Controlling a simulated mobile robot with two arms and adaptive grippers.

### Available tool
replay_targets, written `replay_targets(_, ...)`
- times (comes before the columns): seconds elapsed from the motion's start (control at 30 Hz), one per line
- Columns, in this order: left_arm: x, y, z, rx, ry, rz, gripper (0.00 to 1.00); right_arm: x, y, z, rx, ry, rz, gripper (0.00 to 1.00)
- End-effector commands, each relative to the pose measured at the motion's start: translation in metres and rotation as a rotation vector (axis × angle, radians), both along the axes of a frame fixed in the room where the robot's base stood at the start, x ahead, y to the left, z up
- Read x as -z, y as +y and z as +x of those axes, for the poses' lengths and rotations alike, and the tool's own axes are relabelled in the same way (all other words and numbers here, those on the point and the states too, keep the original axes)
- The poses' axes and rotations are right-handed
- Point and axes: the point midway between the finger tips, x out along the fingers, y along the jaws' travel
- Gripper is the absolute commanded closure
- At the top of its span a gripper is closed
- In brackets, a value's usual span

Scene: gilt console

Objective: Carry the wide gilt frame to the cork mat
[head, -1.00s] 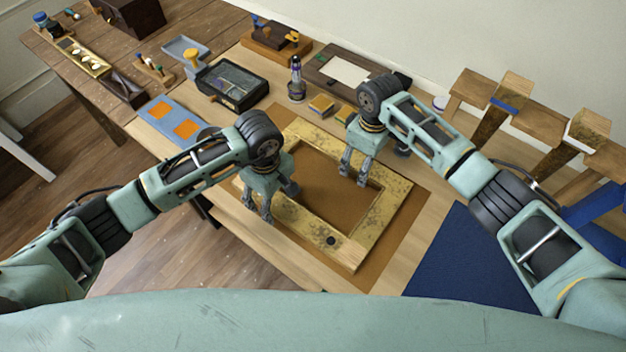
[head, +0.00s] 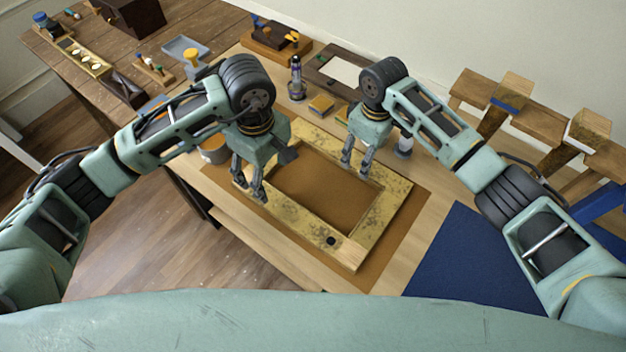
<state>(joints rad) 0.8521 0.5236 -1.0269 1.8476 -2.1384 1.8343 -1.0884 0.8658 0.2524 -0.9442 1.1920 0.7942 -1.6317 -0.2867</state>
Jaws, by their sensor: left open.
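The wide gilt frame (head: 305,222), worn gold with a dark spot near its front corner, lies flat on the brown cork mat (head: 392,237). A margin of mat shows along the frame's right side, and brown shows through its opening. My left gripper (head: 251,190) is open and empty, over or beside the frame's left side; whether it touches cannot be told. My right gripper (head: 355,169) has its fingers apart at the frame's far right side, with nothing seen between them. Its fingertips look close to the frame, but contact is unclear.
Behind the frame are small yellow blocks (head: 321,104), a dark bottle (head: 297,80) and a dark board with white paper (head: 343,72). A round container (head: 214,150) stands beside my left wrist. A navy cloth (head: 470,265) lies at right. Wooden brackets (head: 508,100) line the wall.

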Motion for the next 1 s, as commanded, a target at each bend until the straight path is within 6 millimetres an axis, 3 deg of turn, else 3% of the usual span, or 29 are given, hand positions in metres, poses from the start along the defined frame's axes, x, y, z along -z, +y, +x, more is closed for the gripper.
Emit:
replay_targets(0.2,0.0,0.0,0.0,0.0,0.0,0.0,0.35,-0.048,0.0,0.001,-0.001,-0.003,0.001,0.35)
replay_targets(0.4,0.001,0.0,0.0,0.0,0.001,-0.001,0.35,-0.074,0.0,0.0,0.0,-0.001,0.001,0.35)
replay_targets(1.0,0.001,0.0,0.0,0.0,0.001,-0.001,0.35,-0.081,0.0,0.0,0.0,0.0,0.0,0.35)
